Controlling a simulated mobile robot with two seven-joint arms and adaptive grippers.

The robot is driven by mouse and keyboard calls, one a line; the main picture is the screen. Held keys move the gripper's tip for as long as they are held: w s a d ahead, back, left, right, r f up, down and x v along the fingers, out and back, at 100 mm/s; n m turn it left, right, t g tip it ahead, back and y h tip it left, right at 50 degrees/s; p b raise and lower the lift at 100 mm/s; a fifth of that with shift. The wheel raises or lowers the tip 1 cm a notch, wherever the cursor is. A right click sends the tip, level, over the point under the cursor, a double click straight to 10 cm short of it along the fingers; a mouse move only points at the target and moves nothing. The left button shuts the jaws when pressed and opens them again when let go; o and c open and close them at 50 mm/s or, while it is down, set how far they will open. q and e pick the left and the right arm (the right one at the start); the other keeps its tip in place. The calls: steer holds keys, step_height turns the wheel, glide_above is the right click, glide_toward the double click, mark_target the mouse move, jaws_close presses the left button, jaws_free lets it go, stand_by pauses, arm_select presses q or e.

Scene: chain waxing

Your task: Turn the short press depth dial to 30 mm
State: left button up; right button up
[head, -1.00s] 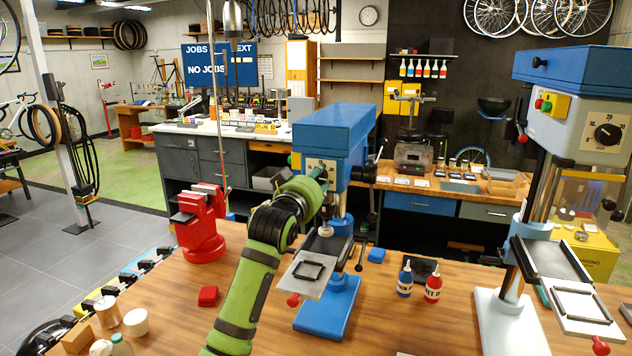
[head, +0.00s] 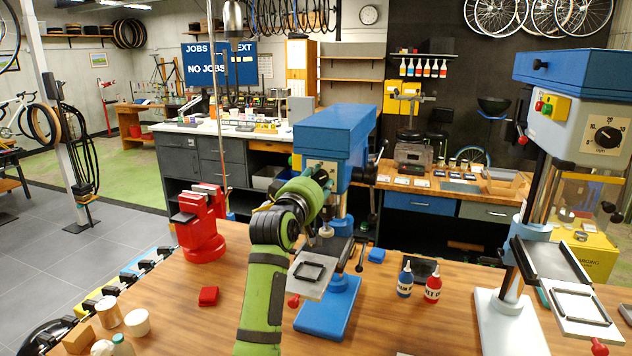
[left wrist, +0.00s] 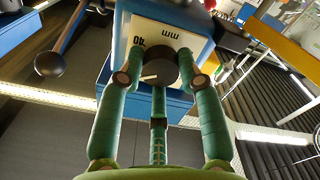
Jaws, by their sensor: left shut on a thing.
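The short press (head: 338,128) has a blue head and stands on the workbench in the middle of the head view. Its depth dial is a dark round knob (left wrist: 160,66) on a white plate; in the left wrist view "40" and "mm" show upside down beside it. My left gripper (head: 320,176) is at the front of the press head and covers the dial in the head view. In the left wrist view its green fingers (left wrist: 163,78) are closed around the knob. The knob's pointer setting cannot be read clearly. My right gripper is not in view.
A taller press (head: 570,110) with its own dial (head: 607,137) stands at the right. A red vise (head: 200,225) is at the left. Two small bottles (head: 405,280) and a red block (head: 208,296) sit on the bench (head: 390,325). A lever with a ball end (left wrist: 50,62) is near the gripper.

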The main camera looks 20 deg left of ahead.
arm_select(q)
steer(key=shift+d+f, duration=0.2)
steer(key=shift+f, duration=0.35)
steer(key=o, duration=1.1)
steer(key=shift+o, duration=0.2)
steer(key=shift+d+r, duration=0.1)
steer(key=shift+r, duration=0.1)
steer(key=shift+w, duration=0.1)
steer(key=shift+r, duration=0.1)
steer(key=shift+s, duration=0.4)
steer(key=s, duration=1.1)
steer(key=shift+s+a, duration=0.15)
steer(key=shift+a, duration=0.05)
